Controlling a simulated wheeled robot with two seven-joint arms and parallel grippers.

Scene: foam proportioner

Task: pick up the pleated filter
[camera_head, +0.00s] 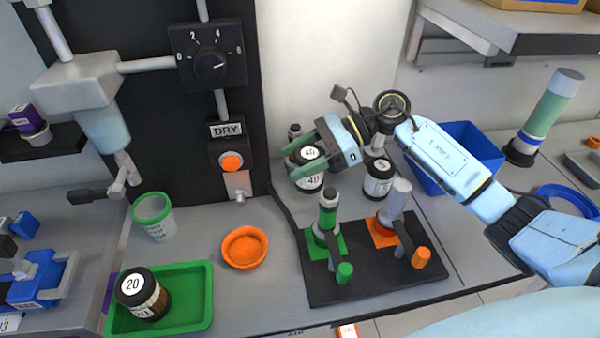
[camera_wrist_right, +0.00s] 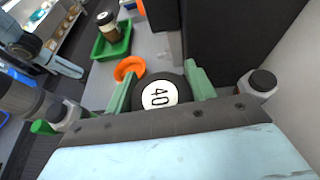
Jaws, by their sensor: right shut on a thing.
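My right gripper (camera_head: 304,156) comes in from the right and is shut on a black-topped round filter marked 40 (camera_head: 310,182). In the right wrist view, the filter's dark top with its white 40 label (camera_wrist_right: 158,94) sits between the two green fingers of the right gripper (camera_wrist_right: 158,88). Its side is mostly hidden there, and I cannot make out pleats or tell whether it is clear of the counter. A similar filter (camera_head: 379,179) stands to the right. Another, marked 20 (camera_head: 151,301), stands in the green tray (camera_head: 190,322). My left gripper is not in view.
A black stand (camera_head: 320,291) with green and orange valve handles is in front of the gripper. An orange dish (camera_head: 245,248) and a clear green-rimmed cup (camera_head: 154,217) stand left. A black panel with a dial (camera_head: 208,66) rises behind. A blue bin (camera_head: 470,150) is at right.

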